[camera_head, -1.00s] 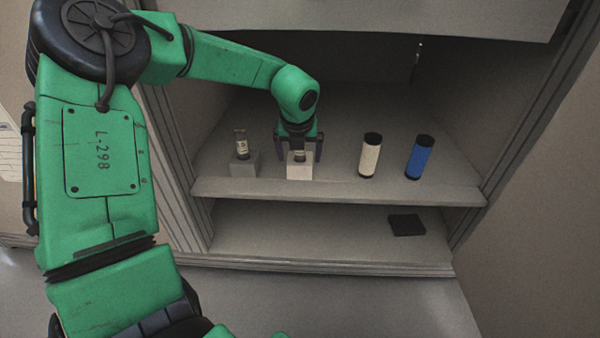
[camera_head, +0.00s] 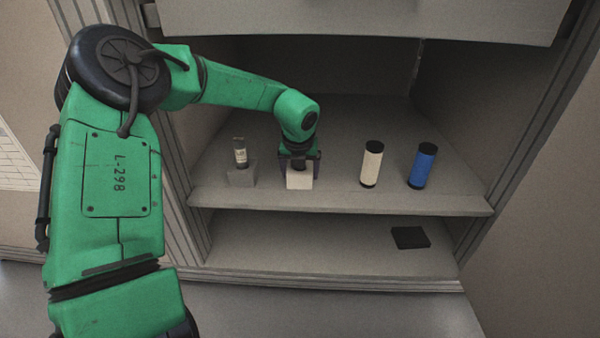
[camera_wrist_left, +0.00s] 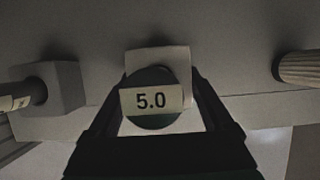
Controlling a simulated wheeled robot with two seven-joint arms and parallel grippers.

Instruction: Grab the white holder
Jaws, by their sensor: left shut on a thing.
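The white holder (camera_head: 299,182) is a small pale block on the upper shelf, near its front edge. My left gripper (camera_head: 300,168) has come down over it from behind and is shut on it, one finger on each side. In the left wrist view the white holder (camera_wrist_left: 158,56) sits between the gripper's fingers (camera_wrist_left: 160,82). A round piece with a label reading "5.0" (camera_wrist_left: 151,101) stands in it, partly hidden by the gripper in the head view. My right gripper is not in view.
A grey block (camera_head: 241,178) with a small labelled cylinder (camera_head: 240,152) stands just left. A cream cylinder (camera_head: 371,164) and a blue cylinder (camera_head: 422,166), both with black ends, stand to the right. A black flat piece (camera_head: 410,238) lies on the lower shelf.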

